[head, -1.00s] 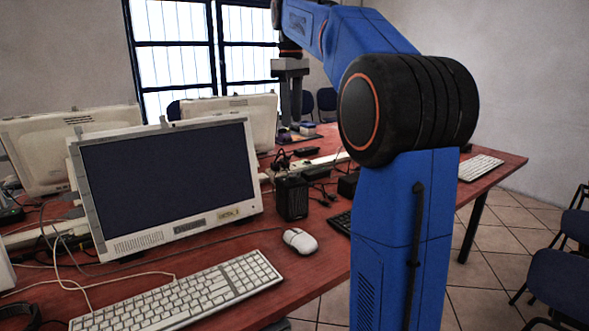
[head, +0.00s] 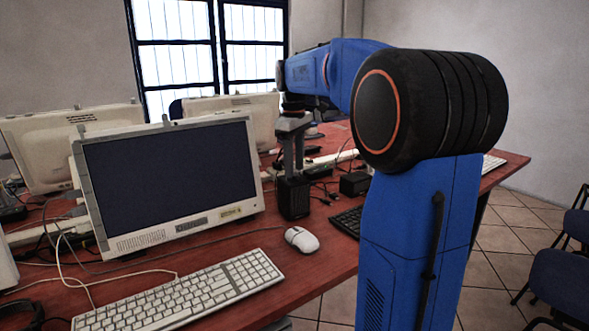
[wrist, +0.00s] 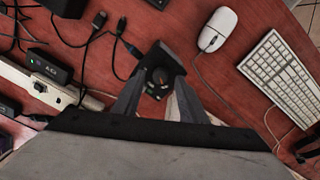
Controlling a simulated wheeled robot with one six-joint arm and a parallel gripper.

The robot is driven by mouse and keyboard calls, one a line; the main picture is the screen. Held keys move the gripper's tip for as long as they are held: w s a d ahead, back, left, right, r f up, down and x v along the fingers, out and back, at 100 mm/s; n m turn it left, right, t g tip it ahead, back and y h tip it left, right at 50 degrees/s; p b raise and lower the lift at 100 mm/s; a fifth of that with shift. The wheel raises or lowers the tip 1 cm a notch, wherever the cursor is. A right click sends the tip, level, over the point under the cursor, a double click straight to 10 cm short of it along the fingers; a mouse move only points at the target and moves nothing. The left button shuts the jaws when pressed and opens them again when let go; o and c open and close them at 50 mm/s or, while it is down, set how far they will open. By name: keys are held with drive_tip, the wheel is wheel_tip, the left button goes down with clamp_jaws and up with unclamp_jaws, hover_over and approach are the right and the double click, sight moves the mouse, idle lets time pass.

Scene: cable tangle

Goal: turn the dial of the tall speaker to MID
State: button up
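The tall speaker (head: 293,198) is a black upright box on the red desk, right of the monitor. In the wrist view its top (wrist: 159,66) shows between my fingers, with a small round dial (wrist: 157,77) and small coloured marks. The marks are too small to read, so the dial's setting cannot be told. My gripper (head: 292,173) points down just above the speaker's top. In the wrist view my gripper (wrist: 158,88) has its fingers apart, one on each side of the dial. Whether they touch it cannot be told.
A monitor (head: 170,180) stands close left of the speaker. A white mouse (head: 301,239) and white keyboard (head: 185,295) lie in front. A black box (head: 354,183) and a black keyboard (head: 347,221) are to the right. Loose black cables (wrist: 95,38) and a white power strip (wrist: 40,84) lie nearby.

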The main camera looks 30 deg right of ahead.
drive_tip(key=shift+f, duration=0.8)
drive_tip(key=shift+c, duration=0.4)
clamp_jaws()
drive_tip(key=shift+m, duration=0.3)
drive_tip(key=m, duration=0.5)
drive_tip(key=shift+m, duration=0.3)
drive_tip(key=m, duration=0.5)
drive_tip(key=shift+m, duration=0.4)
